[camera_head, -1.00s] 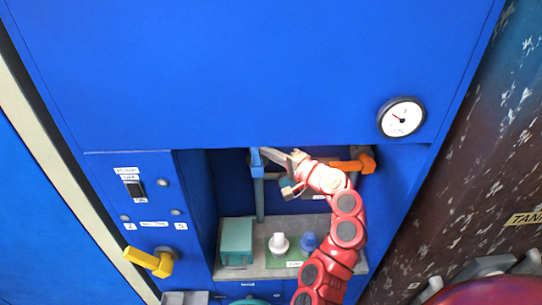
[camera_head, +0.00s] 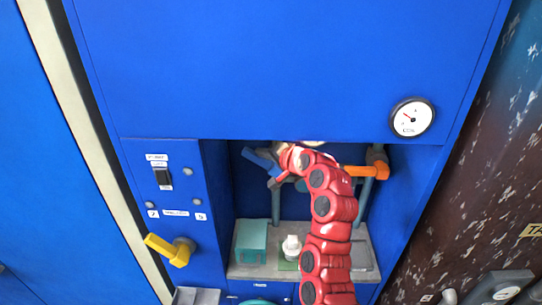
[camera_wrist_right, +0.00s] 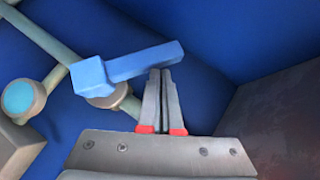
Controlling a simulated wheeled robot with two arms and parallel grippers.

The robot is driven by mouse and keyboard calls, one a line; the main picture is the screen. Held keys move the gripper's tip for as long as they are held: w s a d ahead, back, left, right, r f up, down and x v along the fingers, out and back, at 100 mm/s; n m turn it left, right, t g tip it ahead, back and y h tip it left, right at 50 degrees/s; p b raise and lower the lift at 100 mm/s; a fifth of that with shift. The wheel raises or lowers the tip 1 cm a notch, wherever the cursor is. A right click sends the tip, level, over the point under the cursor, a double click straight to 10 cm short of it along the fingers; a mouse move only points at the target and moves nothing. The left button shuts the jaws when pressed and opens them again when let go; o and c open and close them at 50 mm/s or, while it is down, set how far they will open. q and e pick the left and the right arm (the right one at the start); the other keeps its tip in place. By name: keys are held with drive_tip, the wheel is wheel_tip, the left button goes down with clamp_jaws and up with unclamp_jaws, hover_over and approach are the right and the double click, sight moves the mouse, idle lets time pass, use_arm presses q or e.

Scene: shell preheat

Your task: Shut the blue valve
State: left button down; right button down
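The blue valve handle (camera_head: 262,160) is at the upper left of the recess in the blue cabinet. It slants down to the right in the head view. In the right wrist view the blue handle (camera_wrist_right: 135,67) is a bar with a block at its left end, on a grey pipe fitting. My right gripper (camera_wrist_right: 163,72) has its two fingers close together with nothing between them. Its tips are at the lower edge of the bar; whether they touch it I cannot tell. In the head view my right gripper (camera_head: 277,180) is partly hidden by its wrist. My left gripper is not in view.
An orange valve handle (camera_head: 365,171) is right of my arm. A teal box (camera_head: 251,240) and a white knob (camera_head: 291,247) stand on the grey shelf below. A yellow handle (camera_head: 170,249) sticks out at the lower left. A gauge (camera_head: 411,118) is at the upper right.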

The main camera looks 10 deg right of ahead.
sight(251, 159)
drive_tip(key=shift+w+a+f+b, duration=0.1)
drive_tip(key=shift+a+f+b, duration=0.1)
drive_tip(key=shift+a, duration=0.25)
drive_tip(key=shift+w+a+f+b, duration=0.1)
drive_tip(key=shift+a+f+b, duration=0.1)
drive_tip(key=shift+a, duration=0.2)
drive_tip(key=shift+a+f+n+g+h, duration=0.2)
drive_tip(key=shift+n+g+h, duration=0.2)
drive_tip(key=shift+w+a+f+b, duration=0.15)
drive_tip(key=shift+a+f+b, duration=0.2)
drive_tip(key=shift+f+b, duration=0.25)
drive_tip(key=shift+w+a+f+n+g+h+b, duration=0.15)
drive_tip(key=shift+a+f+n+g+h+b, duration=0.15)
drive_tip(key=shift+a+f+h+b, duration=0.3)
drive_tip(key=shift+d+f, duration=0.1)
